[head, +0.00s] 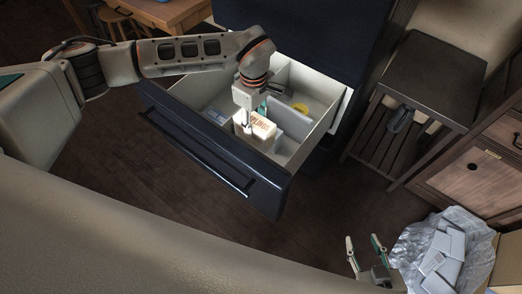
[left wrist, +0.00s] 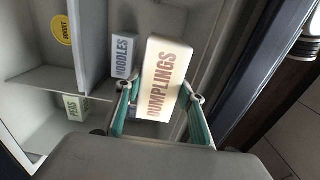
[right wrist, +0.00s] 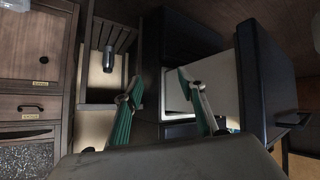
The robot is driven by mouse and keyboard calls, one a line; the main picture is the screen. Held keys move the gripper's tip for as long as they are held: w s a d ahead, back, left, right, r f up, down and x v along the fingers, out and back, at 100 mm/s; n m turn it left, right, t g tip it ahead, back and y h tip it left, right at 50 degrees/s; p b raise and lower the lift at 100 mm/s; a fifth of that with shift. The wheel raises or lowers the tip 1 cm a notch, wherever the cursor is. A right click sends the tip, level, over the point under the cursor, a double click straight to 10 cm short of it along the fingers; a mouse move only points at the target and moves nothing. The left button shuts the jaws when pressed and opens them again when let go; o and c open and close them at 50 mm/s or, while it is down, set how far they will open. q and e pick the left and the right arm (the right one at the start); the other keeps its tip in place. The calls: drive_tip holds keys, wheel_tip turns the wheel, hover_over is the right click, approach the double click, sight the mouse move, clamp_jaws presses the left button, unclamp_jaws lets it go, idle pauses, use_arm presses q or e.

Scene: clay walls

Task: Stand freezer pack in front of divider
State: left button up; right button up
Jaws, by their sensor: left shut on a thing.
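The freezer pack, a white box marked DUMPLINGS (head: 263,126), is inside the open drawer. My left gripper (head: 246,117) is shut on it; the left wrist view shows the pack (left wrist: 165,75) between the two fingers (left wrist: 160,98), its lettered face turned to the camera. The grey divider (left wrist: 92,42) stands inside the drawer to the left of the pack in that view; it also shows in the head view (head: 288,121). Whether the pack touches the drawer floor cannot be told. My right gripper (head: 366,250) is open and empty, outside the drawer; its fingers show apart in the right wrist view (right wrist: 163,88).
A NOODLES pack (left wrist: 122,55) stands near the held pack. A PEAS pack (left wrist: 74,106) and a yellow SORBET tub (left wrist: 62,30) are also in the drawer (head: 215,155).

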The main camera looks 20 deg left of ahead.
sight(256, 143)
use_arm(q)
drive_tip(key=f+b, duration=0.4)
drive_tip(key=f, duration=1.3)
drive_tip(key=shift+s+f, duration=0.1)
drive_tip(key=shift+s, duration=0.1)
drive_tip(key=shift+w+f, duration=0.1)
drive_tip(key=shift+f, duration=0.15)
drive_tip(key=shift+w+r, duration=0.1)
drive_tip(key=shift+r, duration=0.1)
drive_tip(key=shift+c, duration=0.7)
use_arm(e)
drive_tip(key=shift+w+a+r+y, duration=0.15)
drive_tip(key=shift+w+a+y, duration=0.15)
drive_tip(key=shift+w+a, duration=0.45)
use_arm(q)
drive_tip(key=shift+f, duration=0.1)
use_arm(e)
drive_tip(key=shift+s, duration=0.1)
use_arm(q)
drive_tip(key=o, duration=1.5)
drive_tip(key=shift+c, duration=0.2)
